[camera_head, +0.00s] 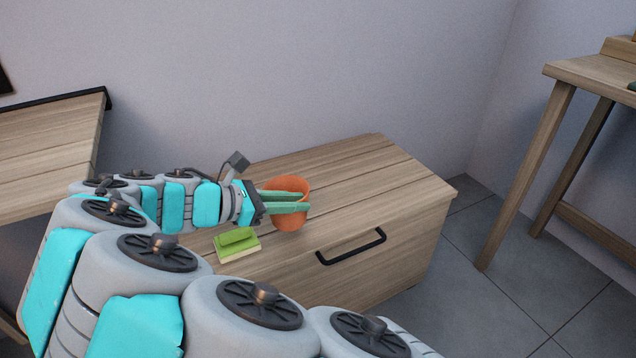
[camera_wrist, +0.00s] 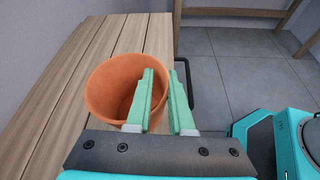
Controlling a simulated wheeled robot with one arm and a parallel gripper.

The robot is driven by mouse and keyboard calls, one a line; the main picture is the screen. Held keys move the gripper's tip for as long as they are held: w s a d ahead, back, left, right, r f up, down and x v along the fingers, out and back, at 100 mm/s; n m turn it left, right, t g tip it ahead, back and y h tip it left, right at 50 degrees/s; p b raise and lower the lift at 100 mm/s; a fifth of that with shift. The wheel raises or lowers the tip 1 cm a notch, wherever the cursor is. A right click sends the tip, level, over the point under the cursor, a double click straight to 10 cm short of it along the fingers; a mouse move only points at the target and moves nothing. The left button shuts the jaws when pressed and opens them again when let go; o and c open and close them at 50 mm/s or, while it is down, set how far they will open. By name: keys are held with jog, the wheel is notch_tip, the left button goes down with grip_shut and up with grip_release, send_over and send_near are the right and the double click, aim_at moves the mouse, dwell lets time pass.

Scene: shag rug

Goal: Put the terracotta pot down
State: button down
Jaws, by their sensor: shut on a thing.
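The orange-brown terracotta pot (camera_head: 291,219) is upright at the wooden chest, over its top towards the front edge. My gripper (camera_head: 306,200) reaches it from the left and is shut on the pot's wall. In the wrist view the pot (camera_wrist: 103,88) shows its open mouth and looks empty. One green finger of my gripper (camera_wrist: 161,92) is inside the rim and the other is outside. I cannot tell whether the pot's base touches the chest top; the pot's lower side is partly hidden by the finger in the head view.
The chest top (camera_head: 365,165) has free room behind and right of the pot. A green sponge-like block (camera_head: 237,244) lies at its front left. A black handle (camera_head: 351,247) is on the chest's front. A wooden table (camera_head: 590,75) stands at right, another surface (camera_head: 50,140) at left.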

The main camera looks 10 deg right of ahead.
aim_at(297, 182)
jog(key=w+d+f, duration=0.1)
jog(key=w+d, duration=0.2)
jog(key=w+d+f+b, duration=0.1)
jog(key=w+d+f, duration=0.1)
jog(key=w+d, duration=0.2)
jog(key=w+d+f+b, duration=0.1)
jog(key=w+d+f, duration=0.1)
jog(key=w+d, duration=0.1)
jog(key=shift+w+d, duration=0.3)
jog(key=shift+d, duration=0.35)
jog(key=c, duration=0.8)
grip_release()
jog(key=p+v, duration=0.1)
jog(key=v, duration=1.1)
jog(key=shift+r+p, duration=0.1)
jog(key=shift+p, duration=0.2)
